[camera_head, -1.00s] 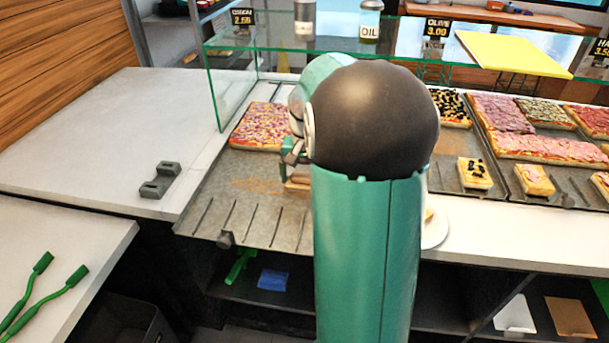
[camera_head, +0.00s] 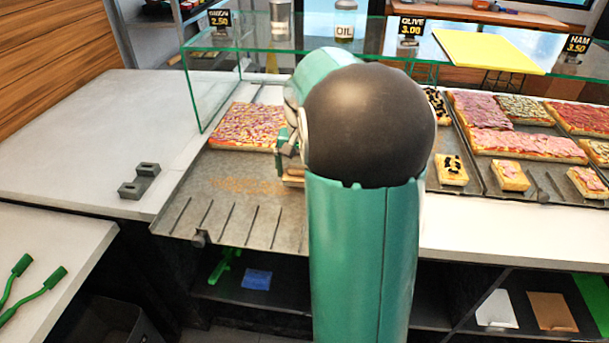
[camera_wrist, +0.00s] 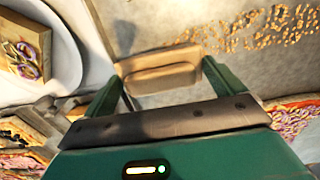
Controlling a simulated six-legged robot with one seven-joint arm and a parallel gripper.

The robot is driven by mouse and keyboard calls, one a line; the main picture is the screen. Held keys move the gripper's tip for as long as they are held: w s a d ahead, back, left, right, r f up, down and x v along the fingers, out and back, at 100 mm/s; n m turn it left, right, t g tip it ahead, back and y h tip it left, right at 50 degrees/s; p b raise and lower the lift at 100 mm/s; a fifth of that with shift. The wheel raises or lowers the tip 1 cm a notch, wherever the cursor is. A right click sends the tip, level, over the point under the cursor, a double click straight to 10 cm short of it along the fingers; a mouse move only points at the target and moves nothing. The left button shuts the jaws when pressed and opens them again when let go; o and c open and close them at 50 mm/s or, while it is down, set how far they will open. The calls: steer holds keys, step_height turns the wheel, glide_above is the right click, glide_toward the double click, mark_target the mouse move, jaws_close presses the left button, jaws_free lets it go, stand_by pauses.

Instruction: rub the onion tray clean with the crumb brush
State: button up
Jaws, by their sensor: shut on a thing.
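The onion tray (camera_head: 180,213) is a grey metal tray with slots along its front. An onion pizza (camera_head: 246,126) lies at its back. Brown crumbs (camera_head: 248,186) lie on its bare middle, and the crumbs (camera_wrist: 262,30) also show in the wrist view. My gripper (camera_wrist: 163,88) is shut on the crumb brush (camera_wrist: 158,68), a pale wooden block between the two green fingers. The brush is over the tray, to the right of the crumbs in the head view. I cannot tell whether it touches the tray. My arm hides most of the gripper in the head view.
A glass guard (camera_head: 214,85) stands behind and left of the tray. Other pizza trays (camera_head: 484,176) lie to the right. A grey holder (camera_head: 139,181) sits on the clear left counter (camera_head: 80,150). A plate with a slice (camera_wrist: 30,55) shows in the wrist view.

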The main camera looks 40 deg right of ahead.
steer(key=shift+s+r, duration=0.2)
steer(key=shift+r, duration=0.35)
steer(key=shift+w+r, duration=0.15)
steer(key=shift+r, duration=2.25)
